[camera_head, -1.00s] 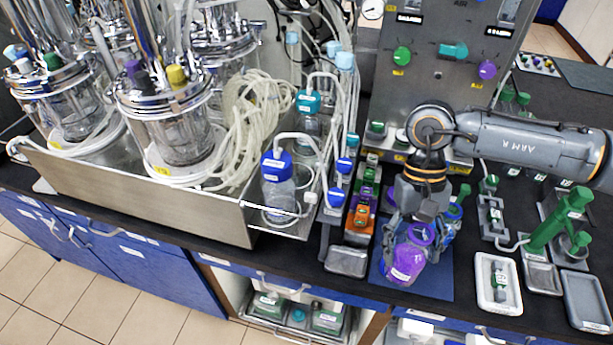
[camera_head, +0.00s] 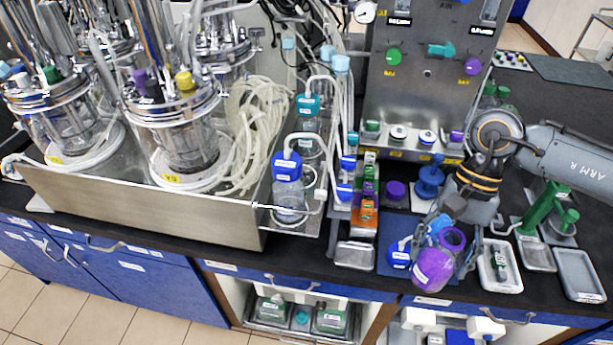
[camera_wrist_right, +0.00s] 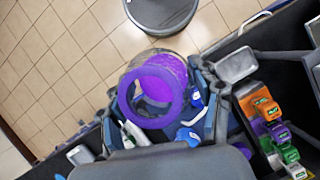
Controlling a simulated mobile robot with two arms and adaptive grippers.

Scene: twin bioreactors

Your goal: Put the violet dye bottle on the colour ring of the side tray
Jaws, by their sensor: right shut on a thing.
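The violet dye bottle (camera_head: 434,272) is in my right gripper (camera_head: 444,250), whose fingers lie on both sides of it. It is tilted near the front edge of the bench, over the right part of the blue mat (camera_head: 390,264). In the right wrist view the bottle's violet ring-shaped top (camera_wrist_right: 150,95) faces the camera between the fingers. The side tray (camera_head: 268,220) is at the right end of the steel trough. A blue-capped bottle (camera_head: 288,190) and a teal-capped bottle (camera_head: 308,125) stand on it. I cannot make out its violet-coloured ring. My left gripper is not in view.
A blue-capped item (camera_head: 399,256) stands on the mat beside the held bottle. A column of coloured blocks (camera_head: 368,200) and a small metal dish (camera_head: 355,255) lie between mat and side tray. A white tray (camera_head: 500,284) is to the right. Tubing (camera_head: 255,130) hangs over the trough.

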